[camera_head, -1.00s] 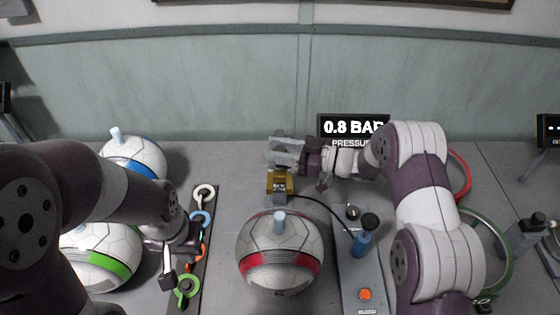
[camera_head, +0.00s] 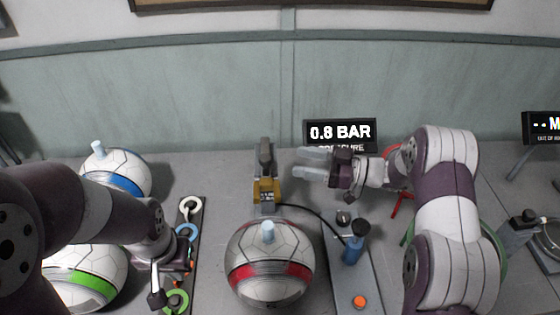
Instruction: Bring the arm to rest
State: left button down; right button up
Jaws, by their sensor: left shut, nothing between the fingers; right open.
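My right gripper (camera_head: 312,163) is open and empty, with its fingers pointing left, just right of the yellow and grey device (camera_head: 266,186) and in front of the pressure display (camera_head: 340,134). The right arm comes in from the right side. My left gripper (camera_head: 157,299) is shut and empty, low at the left, beside the strip of coloured rings (camera_head: 189,206). It points down near the green ring (camera_head: 175,302). Whether it touches the strip I cannot tell.
A red-banded ball (camera_head: 270,278) with a pale plug stands in the middle. A blue-banded ball (camera_head: 128,172) and a green-banded ball (camera_head: 85,285) stand left, partly hidden by my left arm.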

jog(key=v, duration=0.2)
jog(key=shift+s+d, duration=0.1)
jog(key=shift+d, duration=0.25)
jog(key=w+d+r+m+t+h, duration=0.2)
jog(key=w+m+t+h, duration=0.4)
jog(key=t+h, duration=0.15)
jog(key=s+d+f+m+g+h, duration=0.1)
jog(key=s+d+m+g+h, duration=0.1)
jog(key=s, duration=0.3)
jog(key=s+d+f+m+g+h+p, duration=0.1)
jog(key=s+m+g+h, duration=0.1)
jog(key=s+h, duration=0.3)
jog(key=s+d+f+m+g+h, duration=0.1)
jog(key=s+d+m+g+h, duration=0.1)
jog(key=s, duration=0.5)
jog(key=shift+s+d+f+m+g+h+p, duration=0.15)
jog(key=shift+d+m+g+h+p, duration=0.15)
jog(key=shift+m+h, duration=0.35)
jog(key=s+a+f+m+g, duration=0.1)
jog(key=s+g, duration=0.3)
jog(key=s, duration=0.7)
jog(key=shift+s+a+f, duration=0.15)
jog(key=shift+s+a, duration=0.25)
